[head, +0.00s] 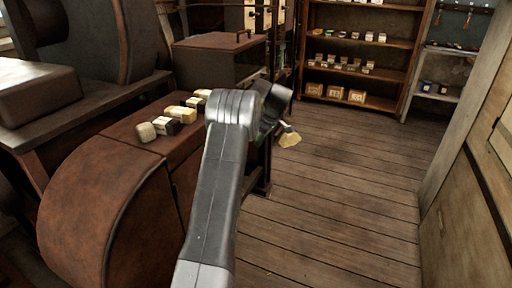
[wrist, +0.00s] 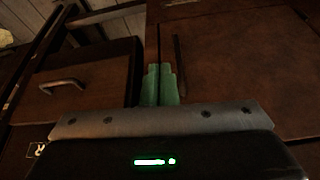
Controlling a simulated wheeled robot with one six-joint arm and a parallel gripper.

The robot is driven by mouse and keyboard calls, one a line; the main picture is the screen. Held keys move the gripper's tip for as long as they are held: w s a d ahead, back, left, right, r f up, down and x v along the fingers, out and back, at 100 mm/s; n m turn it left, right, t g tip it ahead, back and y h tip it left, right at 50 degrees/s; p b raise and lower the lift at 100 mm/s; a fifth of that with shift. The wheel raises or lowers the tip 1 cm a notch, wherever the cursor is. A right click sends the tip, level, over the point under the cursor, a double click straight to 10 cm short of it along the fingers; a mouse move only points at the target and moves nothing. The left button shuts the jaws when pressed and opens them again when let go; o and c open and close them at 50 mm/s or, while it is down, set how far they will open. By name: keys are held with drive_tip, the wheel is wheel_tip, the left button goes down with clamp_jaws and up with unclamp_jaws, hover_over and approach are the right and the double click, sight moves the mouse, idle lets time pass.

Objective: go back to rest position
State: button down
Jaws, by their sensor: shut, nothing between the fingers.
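My grey arm rises from the bottom of the head view and bends at its top, hiding part of the bench behind it. My gripper shows in the wrist view as two green fingers (wrist: 160,85) that are together with nothing between them. In the head view the fingers are mostly hidden behind the arm's end. In the wrist view the fingers lie over a dark gap beside a brown panel (wrist: 235,60).
Small blocks (head: 180,115) stand in a row on the brown bench (head: 125,130) left of my arm. A dark box with a handle (head: 215,58) stands behind. Shelves (head: 360,50) with small boxes line the back. The plank floor (head: 340,200) is open to the right.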

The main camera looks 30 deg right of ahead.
drive_tip(key=shift+s+d+r, duration=0.15)
drive_tip(key=shift+s+r, duration=0.05)
drive_tip(key=shift+r, duration=0.4)
